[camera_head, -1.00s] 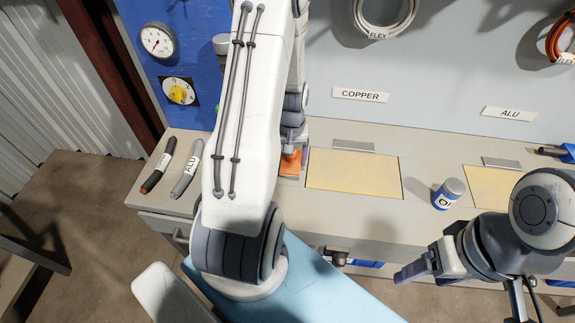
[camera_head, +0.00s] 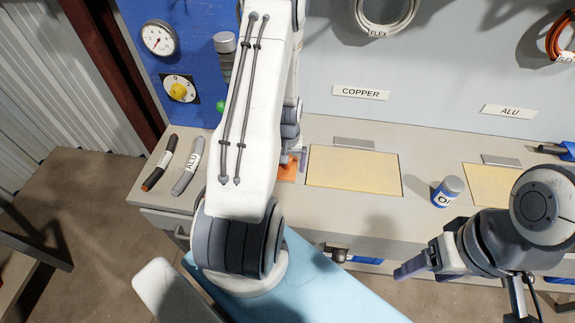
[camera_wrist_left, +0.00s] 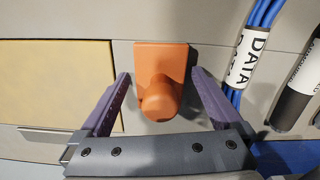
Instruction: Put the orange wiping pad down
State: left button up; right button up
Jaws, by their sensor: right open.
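The orange wiping pad (camera_head: 287,171) lies on the bench just left of the yellow panel under the COPPER sign. In the left wrist view the orange pad (camera_wrist_left: 160,62) is a flat plate with a rounded handle pointing toward the camera. My left gripper (camera_wrist_left: 160,88) is open, with one purple finger on each side of the handle and a visible gap on both sides. In the head view my left gripper (camera_head: 292,159) is partly hidden by my arm. My right gripper (camera_head: 402,271) is open and empty in front of the bench at the right.
Cable pieces, one black (camera_head: 160,163) and one grey marked ALU (camera_head: 187,168), lie at the bench's left end. The left wrist view shows a blue DATA cable bundle (camera_wrist_left: 262,25) near the pad.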

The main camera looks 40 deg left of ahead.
pick_arm(q)
notch_tip(320, 180, up, 12)
jog(key=shift+d+r+b, duration=0.1)
jog(key=shift+r+b, duration=0.15)
jog(key=shift+b, duration=0.2)
jog(key=s+d+r+m, duration=0.1)
jog(key=d+r+m, duration=0.3)
jog(key=d, duration=0.6)
jog(key=s+d+r+m, duration=0.1)
jog(key=d+r+m, duration=0.25)
jog(key=d, duration=0.55)
jog(key=s+d+r+m, duration=0.2)
jog(key=s+d+m, duration=0.2)
jog(key=s+d, duration=0.2)
jog(key=s+d+r+m+h, duration=0.1)
jog(key=s+d+r+m, duration=0.2)
jog(key=s+d, duration=0.3)
jog(key=shift+s+m, duration=0.45)
jog(key=shift+s, duration=0.65)
